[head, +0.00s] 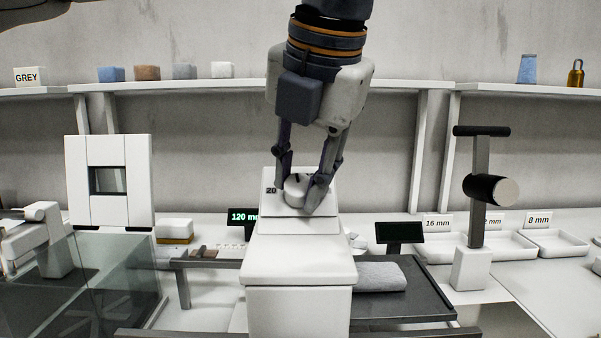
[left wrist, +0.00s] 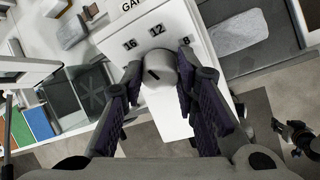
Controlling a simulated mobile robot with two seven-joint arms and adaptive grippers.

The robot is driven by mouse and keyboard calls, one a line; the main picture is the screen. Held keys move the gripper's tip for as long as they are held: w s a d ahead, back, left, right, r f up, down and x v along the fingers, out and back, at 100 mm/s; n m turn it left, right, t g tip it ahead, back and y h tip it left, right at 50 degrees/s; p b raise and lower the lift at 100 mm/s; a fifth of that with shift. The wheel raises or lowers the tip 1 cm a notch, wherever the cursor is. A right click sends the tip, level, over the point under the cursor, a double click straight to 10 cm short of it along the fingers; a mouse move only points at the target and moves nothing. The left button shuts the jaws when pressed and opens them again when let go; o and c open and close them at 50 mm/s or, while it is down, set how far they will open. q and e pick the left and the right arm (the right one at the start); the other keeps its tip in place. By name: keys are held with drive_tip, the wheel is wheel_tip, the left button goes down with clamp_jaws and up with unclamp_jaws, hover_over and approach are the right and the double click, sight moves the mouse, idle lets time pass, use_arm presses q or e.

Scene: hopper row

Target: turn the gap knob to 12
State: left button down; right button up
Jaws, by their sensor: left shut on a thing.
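The gap knob (head: 297,189) is a round pale knob on the sloped top panel of a white hopper housing (head: 298,262). My left gripper (head: 303,192) reaches down from above and is shut on the knob, one finger on each side. In the left wrist view the knob (left wrist: 160,72) sits between both fingers, with 16 (left wrist: 130,45), 12 (left wrist: 157,30) and 8 (left wrist: 186,40) printed around it. In the head view 20 shows left of the knob.
A small display reading 120 (head: 243,217) stands left of the housing, partly hidden. A dark tray (head: 408,305) with a grey block (head: 380,276) lies right. A post with dark handles (head: 479,195) and bins labelled 16 mm (head: 437,225) and 8 mm (head: 539,220) stand farther right.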

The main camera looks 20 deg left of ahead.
use_arm(q)
drive_tip(key=m, duration=0.3)
drive_tip(key=m+y, duration=0.1)
drive_tip(key=m, duration=0.2)
drive_tip(key=shift+s+d+f+t+y, duration=0.1)
drive_tip(key=shift+d+f+t+y, duration=0.05)
drive_tip(key=shift+t+y, duration=0.2)
idle(0.5)
drive_tip(key=c, duration=1.2)
unclamp_jaws()
drive_tip(key=shift+c, duration=0.2)
drive_tip(key=v, duration=1.2)
